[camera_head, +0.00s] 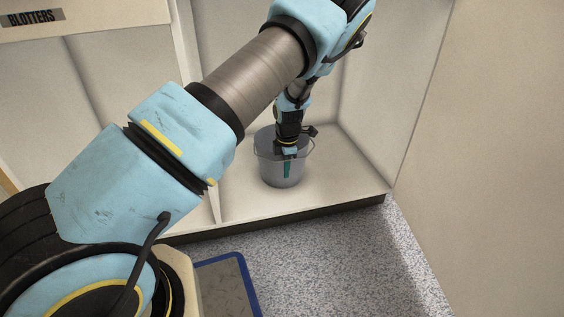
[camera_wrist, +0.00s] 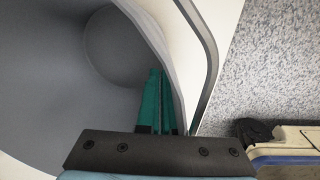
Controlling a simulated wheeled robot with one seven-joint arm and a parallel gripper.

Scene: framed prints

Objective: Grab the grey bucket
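The grey bucket (camera_head: 270,172) stands upright on the white floor of an open cabinet bay, with its thin wire handle at the rim. My gripper (camera_head: 287,170) points down at the bucket's near side, and one green finger shows against the outside of its front wall. In the wrist view, the bucket's inside (camera_wrist: 50,80) fills the left, and the handle (camera_wrist: 207,60) curves past on the right. The green fingers (camera_wrist: 160,102) are close together at the wall, with one on the inner side. They look closed on the wall; the exact contact is partly hidden.
White cabinet panels stand left of and behind the bucket, and a beige wall (camera_head: 490,130) is at the right. The bay has a raised dark front edge (camera_head: 310,215). A blue-edged mat (camera_head: 228,285) lies on the speckled floor (camera_head: 350,270) in front.

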